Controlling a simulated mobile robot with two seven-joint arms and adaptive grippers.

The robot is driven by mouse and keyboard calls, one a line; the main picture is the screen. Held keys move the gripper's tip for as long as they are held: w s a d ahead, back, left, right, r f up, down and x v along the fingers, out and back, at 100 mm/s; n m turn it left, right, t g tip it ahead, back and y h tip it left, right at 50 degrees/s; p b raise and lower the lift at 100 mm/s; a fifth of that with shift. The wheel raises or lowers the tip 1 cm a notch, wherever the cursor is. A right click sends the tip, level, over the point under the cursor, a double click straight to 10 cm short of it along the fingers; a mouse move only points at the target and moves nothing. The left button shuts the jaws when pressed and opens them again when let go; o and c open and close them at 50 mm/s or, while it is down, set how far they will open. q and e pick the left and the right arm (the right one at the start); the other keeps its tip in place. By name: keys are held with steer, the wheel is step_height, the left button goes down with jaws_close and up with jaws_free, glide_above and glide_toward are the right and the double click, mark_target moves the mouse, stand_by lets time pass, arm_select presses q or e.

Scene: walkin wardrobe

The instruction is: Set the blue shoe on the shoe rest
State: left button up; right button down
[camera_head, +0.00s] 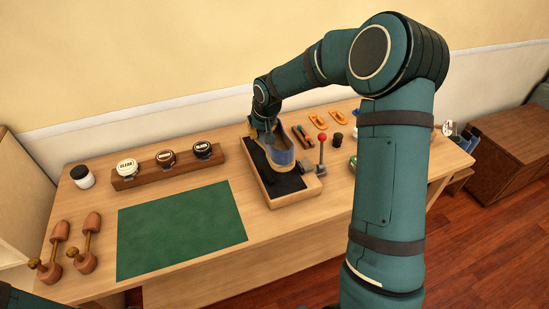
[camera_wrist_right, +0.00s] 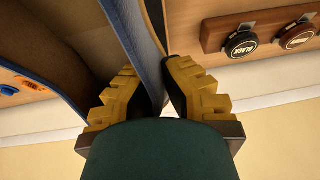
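The blue shoe (camera_head: 281,158) is over the black pad of the shoe rest (camera_head: 285,202), a wooden block with a red-knobbed lever. I cannot tell whether its sole touches the pad. My right gripper (camera_head: 263,134) is at the shoe's upper back edge. In the right wrist view, its yellow fingers (camera_wrist_right: 150,85) stand on either side of the shoe's blue wall (camera_wrist_right: 143,45), one inside and one outside, closed on it. The fingers hide part of the shoe in the head view. My left gripper is out of view.
A wooden holder (camera_head: 125,183) with several polish tins stands left of the shoe rest. A green mat (camera_head: 180,228) lies in front, bare. Orange items (camera_head: 318,121) lie behind the rest.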

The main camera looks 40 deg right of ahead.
steer(key=shift+w+d+r, duration=0.3)
steer(key=shift+w+d, duration=0.05)
steer(key=shift+d, duration=0.2)
steer(key=shift+w+d+r, duration=0.3)
steer(key=shift+d, duration=0.2)
steer(key=shift+d+f, duration=0.15)
step_height(320, 180, down, 9)
steer(key=shift+f+b, duration=0.2)
steer(key=shift+b, duration=0.75)
steer(key=shift+f, duration=0.1)
steer(key=c, duration=1.1)
jaws_free()
steer(key=shift+c, duration=0.2)
